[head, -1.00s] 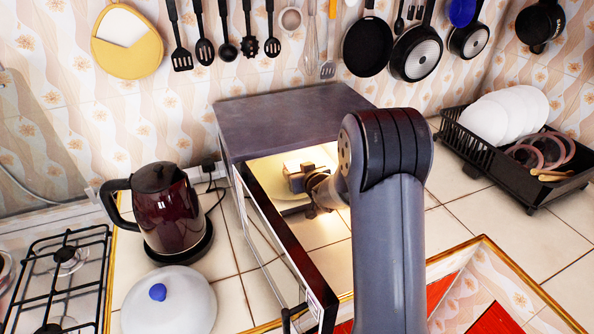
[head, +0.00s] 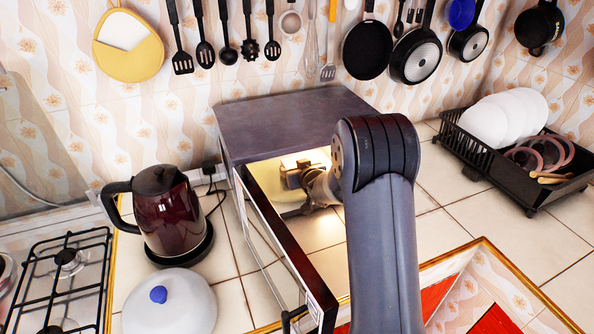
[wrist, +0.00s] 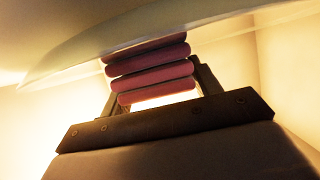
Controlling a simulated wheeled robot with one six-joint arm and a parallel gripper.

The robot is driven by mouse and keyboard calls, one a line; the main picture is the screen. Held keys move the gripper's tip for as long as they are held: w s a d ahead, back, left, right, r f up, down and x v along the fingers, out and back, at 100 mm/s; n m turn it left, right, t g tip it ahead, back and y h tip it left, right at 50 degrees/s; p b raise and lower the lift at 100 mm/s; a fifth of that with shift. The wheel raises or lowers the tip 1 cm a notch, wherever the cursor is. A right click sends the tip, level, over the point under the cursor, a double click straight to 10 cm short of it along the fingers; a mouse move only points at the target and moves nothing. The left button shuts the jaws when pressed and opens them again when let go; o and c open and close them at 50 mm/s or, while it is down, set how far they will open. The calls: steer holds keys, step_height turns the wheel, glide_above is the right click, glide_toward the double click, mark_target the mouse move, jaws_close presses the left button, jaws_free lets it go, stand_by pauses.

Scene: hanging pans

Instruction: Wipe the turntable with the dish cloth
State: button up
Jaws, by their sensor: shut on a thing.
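My gripper (head: 292,175) reaches into the open, lit microwave (head: 285,118). In the wrist view its fingers (wrist: 155,88) are shut on the folded, dull pink dish cloth (wrist: 150,70), which shows as several stacked rolls. The pale turntable (wrist: 75,62) spans the top of the wrist view, right against the outer end of the cloth. The cloth looks to be touching it, but the exact contact is hidden. In the head view a part of the turntable shows as a pale yellow patch beside my gripper, and the cloth cannot be made out.
The microwave door (head: 285,245) stands open on the left of my arm. A dark red kettle (head: 170,215), a white lid (head: 168,302) and a stove (head: 65,275) are further left. A black dish rack (head: 515,170) is at right. Pans hang above.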

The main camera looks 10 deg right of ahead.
steer(key=shift+f, duration=0.1)
steer(key=shift+r+p, duration=1.05)
steer(key=shift+r, duration=0.25)
steer(key=shift+s+f, duration=0.1)
steer(key=shift+s, duration=0.3)
steer(key=s+d+b, duration=0.1)
steer(key=s+d, duration=0.1)
steer(key=s, duration=0.8)
steer(key=s+d+b, duration=0.2)
steer(key=s, duration=0.8)
steer(key=shift+s+d, duration=0.15)
steer(key=shift+s, duration=0.2)
steer(key=shift+s, duration=0.1)
